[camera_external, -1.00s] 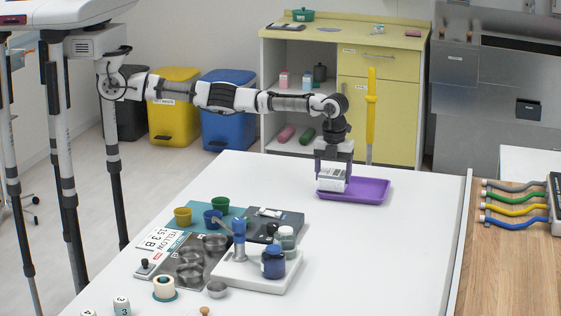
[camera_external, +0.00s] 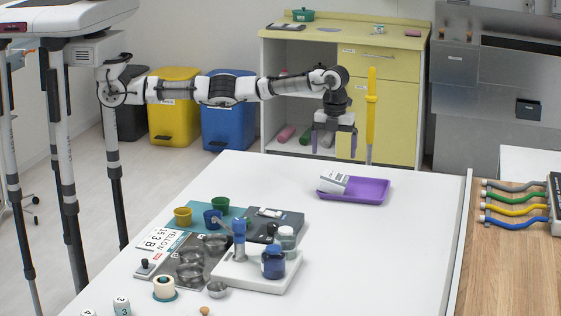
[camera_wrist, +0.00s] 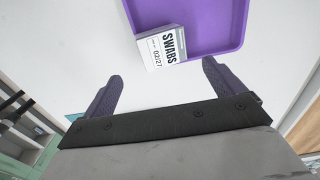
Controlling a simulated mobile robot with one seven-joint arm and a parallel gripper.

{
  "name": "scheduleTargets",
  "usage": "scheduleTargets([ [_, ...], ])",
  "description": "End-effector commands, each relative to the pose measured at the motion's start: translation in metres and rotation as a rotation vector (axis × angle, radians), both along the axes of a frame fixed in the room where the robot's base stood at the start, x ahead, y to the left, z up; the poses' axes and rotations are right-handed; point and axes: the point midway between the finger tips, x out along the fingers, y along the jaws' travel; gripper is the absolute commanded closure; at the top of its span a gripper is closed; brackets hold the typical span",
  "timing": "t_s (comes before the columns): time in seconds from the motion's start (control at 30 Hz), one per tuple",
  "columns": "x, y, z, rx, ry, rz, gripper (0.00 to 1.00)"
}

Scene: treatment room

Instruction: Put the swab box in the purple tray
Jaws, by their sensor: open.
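The swab box (camera_external: 333,183) is a small white and grey box at the left end of the purple tray (camera_external: 370,192). It looks tilted in the external view, and I cannot tell whether it rests on the tray's rim or floor. In the wrist view the box (camera_wrist: 162,49), lettered "SWABS", overlaps the near left corner of the tray (camera_wrist: 217,50). My gripper (camera_external: 334,157) is open and empty, raised above the box and apart from it. Its two purple fingers (camera_wrist: 163,82) are spread wide in the wrist view.
Left of the tray on the white table stand cups, metal bowls, a dark case (camera_external: 275,222) and a white tray (camera_external: 255,275) with bottles. The table around the purple tray is clear. A yellow cabinet (camera_external: 385,105) stands behind the table.

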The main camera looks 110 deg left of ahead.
Motion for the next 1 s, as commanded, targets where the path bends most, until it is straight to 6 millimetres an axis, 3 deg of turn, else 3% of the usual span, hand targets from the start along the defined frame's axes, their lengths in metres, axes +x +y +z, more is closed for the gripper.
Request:
scheduleTargets([
  [0.23,0.001,0.000,0.036,0.001,-0.001,0.001,0.06],
  [0.67,0.000,0.000,0.043,0.000,0.001,0.000,0.06],
  [0.87,0.018,0.006,0.016,-0.002,-0.109,0.076,0.06],
  [1.0,0.044,0.022,-0.008,-0.047,-0.330,0.243,0.06],
])
